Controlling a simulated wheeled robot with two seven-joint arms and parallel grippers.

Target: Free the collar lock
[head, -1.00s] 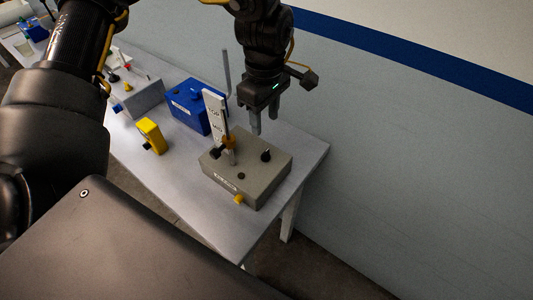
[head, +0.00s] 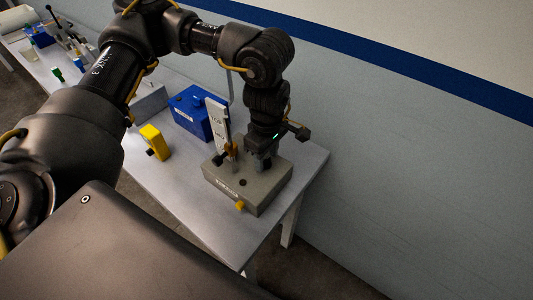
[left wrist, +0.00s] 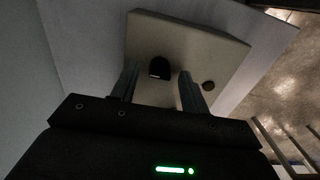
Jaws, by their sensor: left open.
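A grey box (head: 240,193) stands near the table's right end. A white upright scale (head: 217,122) rises from it, with an orange collar (head: 231,149) low beside it and a dark part at its foot. A black knob (left wrist: 159,68) shows on the box top in the left wrist view; my gripper hides it in the head view. My left gripper (head: 262,162) is open and points down at the box top. In the left wrist view its two fingers are on either side of the knob; contact is not clear. My right gripper is not in view.
A blue box (head: 190,112) stands behind the grey box, and a yellow block (head: 154,141) lies to its left. A small yellow part (head: 240,206) sits at the grey box's front. The table (head: 190,205) is bare in front; a wall stands behind.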

